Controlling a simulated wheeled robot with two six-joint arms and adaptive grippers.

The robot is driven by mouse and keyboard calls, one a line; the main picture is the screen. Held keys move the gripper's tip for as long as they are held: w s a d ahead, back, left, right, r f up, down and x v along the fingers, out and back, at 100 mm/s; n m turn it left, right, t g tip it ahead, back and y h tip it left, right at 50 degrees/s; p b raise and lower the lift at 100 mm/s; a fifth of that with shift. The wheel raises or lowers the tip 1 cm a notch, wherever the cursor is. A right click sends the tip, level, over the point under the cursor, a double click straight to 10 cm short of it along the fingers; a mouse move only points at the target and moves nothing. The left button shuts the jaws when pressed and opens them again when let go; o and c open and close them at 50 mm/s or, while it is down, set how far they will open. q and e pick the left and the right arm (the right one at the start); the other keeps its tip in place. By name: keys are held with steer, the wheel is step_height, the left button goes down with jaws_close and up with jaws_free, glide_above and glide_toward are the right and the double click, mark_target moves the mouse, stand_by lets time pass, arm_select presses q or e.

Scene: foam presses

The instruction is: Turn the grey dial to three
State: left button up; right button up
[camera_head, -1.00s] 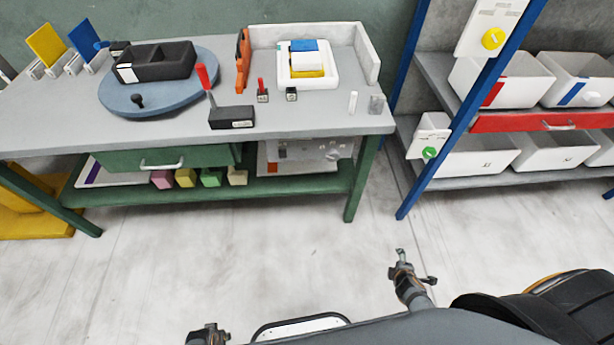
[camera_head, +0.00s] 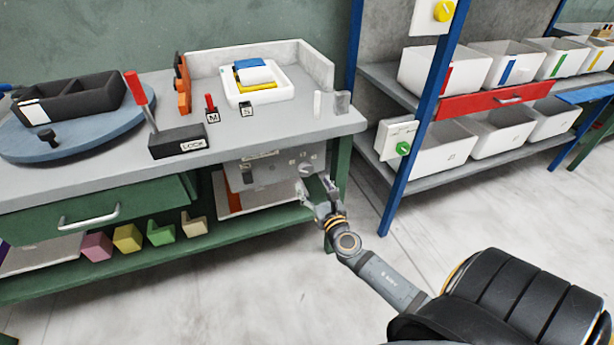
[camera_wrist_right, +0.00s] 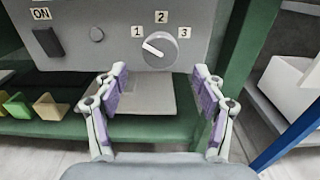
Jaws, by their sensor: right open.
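The grey dial (camera_wrist_right: 160,49) is on the grey panel under the bench, with labels 1, 2 and 3 around it. Its white pointer line slants up to the left, toward the 1. In the head view the dial (camera_head: 305,170) is small, at the right of the panel. My right gripper (camera_wrist_right: 157,88) is open and empty, its purple-padded fingers spread below and in front of the dial, apart from it. In the head view the right gripper (camera_head: 318,190) is just below the dial. My left gripper is not in view.
A green bench leg (camera_wrist_right: 249,50) stands close to the right. A blue shelf post (camera_head: 420,120) is further right, with clear floor between.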

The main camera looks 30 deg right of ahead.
mark_target(307, 173)
steer(key=x, duration=0.5)
steer(key=shift+w, duration=0.2)
steer(key=c, duration=1.1)
